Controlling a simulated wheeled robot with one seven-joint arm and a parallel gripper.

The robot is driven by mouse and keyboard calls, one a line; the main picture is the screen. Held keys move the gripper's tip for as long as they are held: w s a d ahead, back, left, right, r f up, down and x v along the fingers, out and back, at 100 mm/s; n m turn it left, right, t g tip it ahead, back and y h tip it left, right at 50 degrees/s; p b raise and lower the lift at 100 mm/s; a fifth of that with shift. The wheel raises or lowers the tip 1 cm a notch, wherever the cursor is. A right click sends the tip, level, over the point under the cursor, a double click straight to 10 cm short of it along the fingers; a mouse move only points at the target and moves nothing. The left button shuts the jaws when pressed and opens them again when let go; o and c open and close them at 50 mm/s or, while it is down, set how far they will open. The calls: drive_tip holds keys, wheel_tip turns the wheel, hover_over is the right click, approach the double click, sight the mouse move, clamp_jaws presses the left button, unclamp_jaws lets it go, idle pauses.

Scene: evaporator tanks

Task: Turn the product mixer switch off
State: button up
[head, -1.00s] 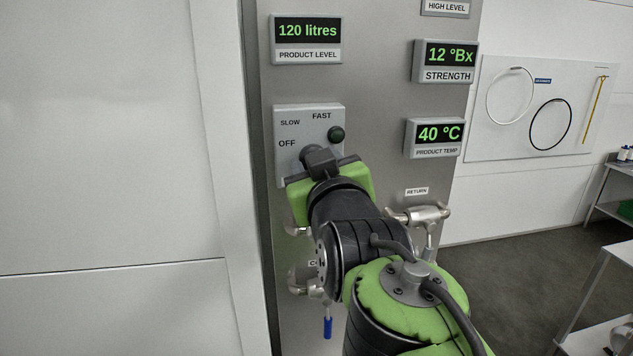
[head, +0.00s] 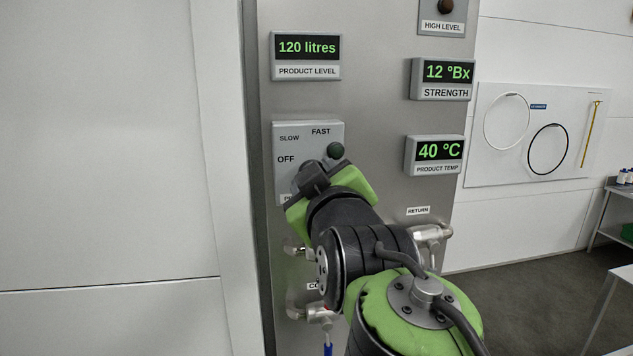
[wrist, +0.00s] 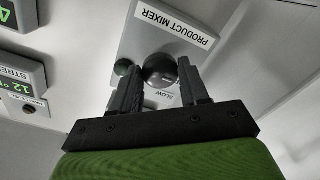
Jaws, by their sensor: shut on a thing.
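The product mixer switch panel (head: 305,145) is a grey box on the steel cabinet, marked OFF, SLOW and FAST, with a dark green round lamp or button (head: 335,150) at its right. My gripper (head: 308,176) is at the panel's lower middle and hides the knob there. In the wrist view, the panel appears upside down with its PRODUCT MIXER label (wrist: 174,22). The dark round knob (wrist: 159,70) sits between the two fingers of my gripper (wrist: 160,84), which is shut on it. I cannot tell which mark the knob points to.
Displays for product level (head: 307,56), strength (head: 443,80) and product temperature (head: 435,154) are on the cabinet. Pipe fittings with valves (head: 432,235) stick out lower down. A white wall (head: 100,150) is at left; open floor (head: 520,290) is at right.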

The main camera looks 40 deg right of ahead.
drive_tip(key=o, duration=1)
drive_tip(key=shift+o, duration=0.2)
drive_tip(key=b+v, duration=0.1)
drive_tip(key=v, duration=1.4)
drive_tip(key=shift+s+a+b, duration=0.25)
drive_tip(key=shift+a+b, duration=0.05)
drive_tip(key=shift+b, duration=0.05)
